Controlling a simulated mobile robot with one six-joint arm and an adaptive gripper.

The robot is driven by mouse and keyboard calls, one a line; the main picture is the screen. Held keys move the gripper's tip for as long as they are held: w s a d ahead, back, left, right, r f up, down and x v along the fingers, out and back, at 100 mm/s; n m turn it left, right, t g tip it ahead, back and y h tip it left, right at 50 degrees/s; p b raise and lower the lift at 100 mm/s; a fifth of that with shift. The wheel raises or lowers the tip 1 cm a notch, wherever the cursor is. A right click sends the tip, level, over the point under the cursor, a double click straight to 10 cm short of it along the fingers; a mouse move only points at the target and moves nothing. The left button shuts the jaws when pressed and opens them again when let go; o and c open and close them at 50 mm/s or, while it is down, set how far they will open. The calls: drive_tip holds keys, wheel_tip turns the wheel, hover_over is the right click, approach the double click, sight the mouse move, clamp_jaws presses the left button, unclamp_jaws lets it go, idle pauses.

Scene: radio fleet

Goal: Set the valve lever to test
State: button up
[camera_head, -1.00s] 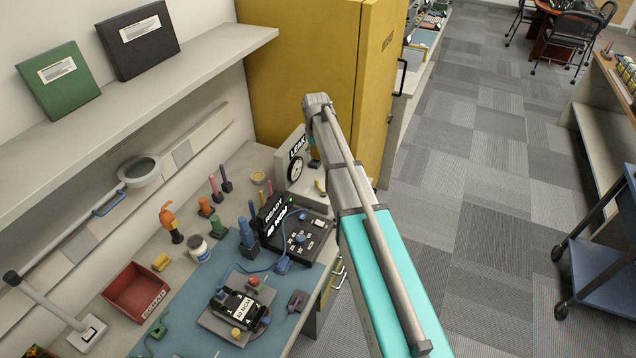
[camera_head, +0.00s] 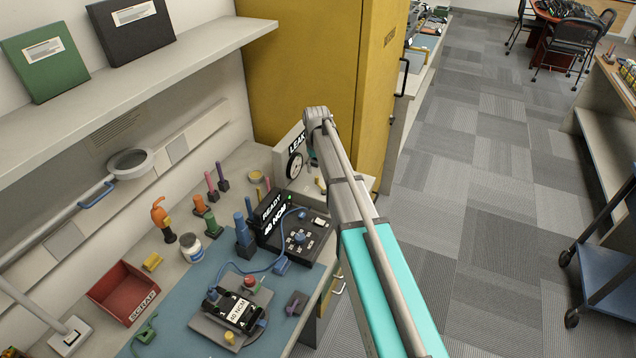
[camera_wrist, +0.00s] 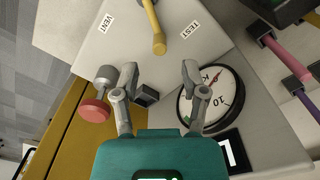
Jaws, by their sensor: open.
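The yellow valve lever (camera_wrist: 153,28) shows at the top middle of the wrist view, on the pale face of the tester. It lies between the VENT label (camera_wrist: 107,22) on the left and the TEST label (camera_wrist: 190,30) on the right, pointing at neither. My gripper (camera_wrist: 148,76) is open and empty, its fingers apart, with the lever's rounded end just beyond the gap between them. I see no contact. In the head view the LEAK tester (camera_head: 293,145) stands by the yellow cabinet, and my arm hides part of it and most of my gripper.
A round dial gauge (camera_wrist: 211,97) sits close to the right finger and a red knob (camera_wrist: 94,110) by the left one. A black control box (camera_head: 300,240), coloured pegs and a red scrap bin (camera_head: 124,292) stand on the bench. The yellow cabinet (camera_head: 310,70) rises behind.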

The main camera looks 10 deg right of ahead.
sight(317, 177)
drive_tip(key=shift+f+b, duration=2.2)
drive_tip(key=shift+f, duration=0.3)
clamp_jaws()
